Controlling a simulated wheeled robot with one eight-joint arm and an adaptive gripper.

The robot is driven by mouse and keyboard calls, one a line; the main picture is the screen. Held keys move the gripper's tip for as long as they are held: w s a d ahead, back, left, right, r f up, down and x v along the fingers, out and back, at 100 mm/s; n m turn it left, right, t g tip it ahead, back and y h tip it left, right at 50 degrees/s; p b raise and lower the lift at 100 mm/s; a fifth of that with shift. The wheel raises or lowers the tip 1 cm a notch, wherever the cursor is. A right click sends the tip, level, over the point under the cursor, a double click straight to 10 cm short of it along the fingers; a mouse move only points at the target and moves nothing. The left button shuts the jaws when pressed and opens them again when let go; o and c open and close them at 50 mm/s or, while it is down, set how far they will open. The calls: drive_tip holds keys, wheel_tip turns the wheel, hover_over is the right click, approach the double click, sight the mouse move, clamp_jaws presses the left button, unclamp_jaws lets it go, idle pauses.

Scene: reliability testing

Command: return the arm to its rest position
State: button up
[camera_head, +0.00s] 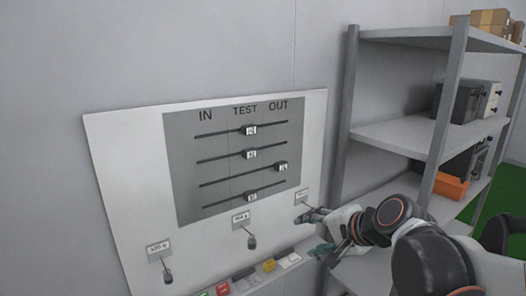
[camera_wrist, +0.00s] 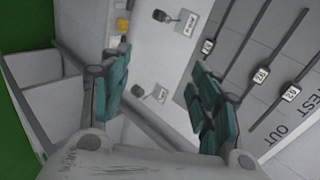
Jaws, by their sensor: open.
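My gripper (camera_head: 312,234) is in front of the lower right corner of the white wall panel (camera_head: 120,190), with my arm reaching in from the right. In the wrist view my gripper (camera_wrist: 160,66) has its two teal fingers spread wide apart. Nothing is held between them. Through the gap I see the panel's white face, with one toggle switch (camera_wrist: 138,90) near the left finger and another (camera_wrist: 163,16) farther up. In the head view my gripper covers the area below the right-hand label (camera_head: 301,197). I cannot tell whether it touches the panel.
The panel carries several sliders on a grey field (camera_head: 183,160), toggles (camera_head: 252,241) (camera_head: 168,276) and a lower row of buttons (camera_head: 268,265). A grey shelving rack (camera_head: 390,134) stands close on the right, behind my arm, holding boxes and an orange bin (camera_head: 450,186).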

drive_tip(key=s+d+f+n+h+b, duration=0.1)
drive_tip(key=s+d+f+n, duration=0.1)
drive_tip(key=s, duration=0.4)
drive_tip(key=s+d+f+n+g+h+b, duration=0.1)
drive_tip(key=s+d+f+n+h, duration=0.1)
drive_tip(key=s+d+f+n, duration=0.1)
drive_tip(key=s+d+f+n+g+h+b, duration=0.1)
drive_tip(key=s+d+f+n+h, duration=0.1)
drive_tip(key=s, duration=0.6)
wheel_tip(320, 180, down, 2)
drive_tip(key=d+n, duration=0.1)
drive_tip(key=n, duration=0.2)
drive_tip(key=shift+s+n+b, duration=0.35)
drive_tip(key=shift+s+n, duration=0.05)
idle(1.2)
